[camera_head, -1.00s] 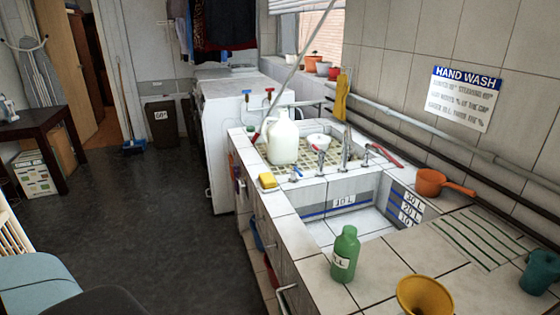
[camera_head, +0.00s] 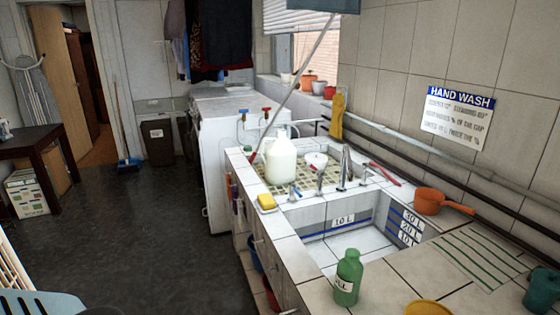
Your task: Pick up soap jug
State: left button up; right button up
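A white jug (camera_head: 281,161) with a handle, which looks like the soap jug, stands upright on the checkered tiled area behind the sink basin. A green bottle (camera_head: 347,279) with a label stands upright on the near counter. Neither of my grippers is in view, and nothing is seen touching the jug.
The sink basin (camera_head: 350,240) lies in front of the jug, with taps (camera_head: 345,165) to the jug's right. A yellow sponge (camera_head: 266,202) lies on the counter's left edge. An orange dipper (camera_head: 430,200) sits at right. The dark floor (camera_head: 140,235) at left is clear.

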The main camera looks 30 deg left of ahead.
aim_at(279, 159)
jog(key=i+j+z, duration=0.2)
jog(key=j, duration=0.75)
jog(key=i+j+z, duration=0.2)
jog(key=j, duration=0.8)
jog(key=j+z, duration=0.25)
jog(key=j, duration=0.75)
